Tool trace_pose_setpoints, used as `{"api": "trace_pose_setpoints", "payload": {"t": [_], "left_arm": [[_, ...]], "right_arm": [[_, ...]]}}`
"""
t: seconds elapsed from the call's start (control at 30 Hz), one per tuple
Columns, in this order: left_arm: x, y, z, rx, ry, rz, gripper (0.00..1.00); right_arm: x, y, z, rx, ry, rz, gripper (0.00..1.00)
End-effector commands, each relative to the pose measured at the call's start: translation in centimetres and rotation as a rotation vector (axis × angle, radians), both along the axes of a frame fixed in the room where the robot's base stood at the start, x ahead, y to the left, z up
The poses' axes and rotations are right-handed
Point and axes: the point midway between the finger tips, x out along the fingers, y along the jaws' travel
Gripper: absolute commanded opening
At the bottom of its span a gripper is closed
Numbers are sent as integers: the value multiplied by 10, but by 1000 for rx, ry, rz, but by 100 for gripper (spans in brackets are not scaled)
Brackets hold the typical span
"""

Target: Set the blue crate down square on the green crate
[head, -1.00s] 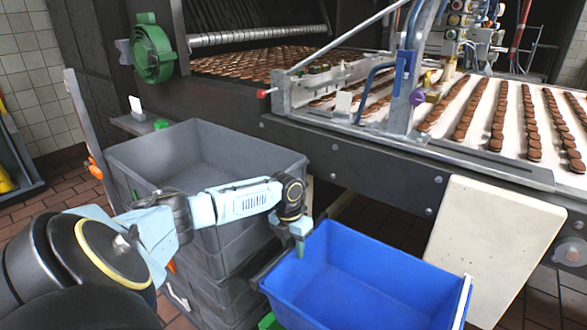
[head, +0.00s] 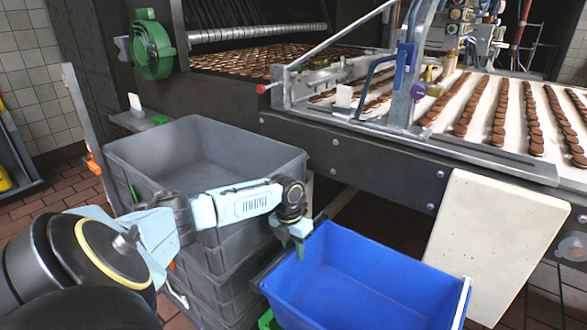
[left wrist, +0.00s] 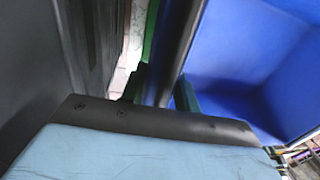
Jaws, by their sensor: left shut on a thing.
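The blue crate (head: 375,275) is at the lower middle of the head view, empty inside, its near part cut off by the frame. My left gripper (head: 299,250) is at its left rim, fingers pointing down. In the left wrist view the left gripper (left wrist: 160,90) is shut on the crate's rim, with the blue inner wall (left wrist: 235,60) to the right. Of the green crate only a small bit (head: 267,320) shows, below the blue crate's left side; the rest is hidden. I cannot tell whether the two touch or line up. My right gripper is not in view.
A stack of grey crates (head: 240,160) stands close to the left of the blue crate, behind my left arm. A conveyor (head: 500,125) with rows of brown biscuits runs behind. A cream panel (head: 492,245) stands close on the right.

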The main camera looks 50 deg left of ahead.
Motion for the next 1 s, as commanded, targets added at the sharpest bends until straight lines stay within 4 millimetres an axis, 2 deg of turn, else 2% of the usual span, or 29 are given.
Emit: {"api": "trace_pose_setpoints", "payload": {"t": [0.43, 0.47, 0.6, 0.63, 0.87, 1.0], "left_arm": [[2, -1, 3, -5, -7, 1, 0], [2, -1, 3, -5, -7, 1, 35], [2, -1, 2, -4, -5, 0, 53], [1, -1, 2, -3, -5, 0, 56], [-2, 1, -1, 4, 5, 0, 56], [-1, 1, 5, 2, 3, -1, 56]], "right_arm": [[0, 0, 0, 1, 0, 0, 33], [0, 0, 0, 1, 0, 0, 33], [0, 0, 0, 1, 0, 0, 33], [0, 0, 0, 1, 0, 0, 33], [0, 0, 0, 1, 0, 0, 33], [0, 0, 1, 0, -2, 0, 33]]}}
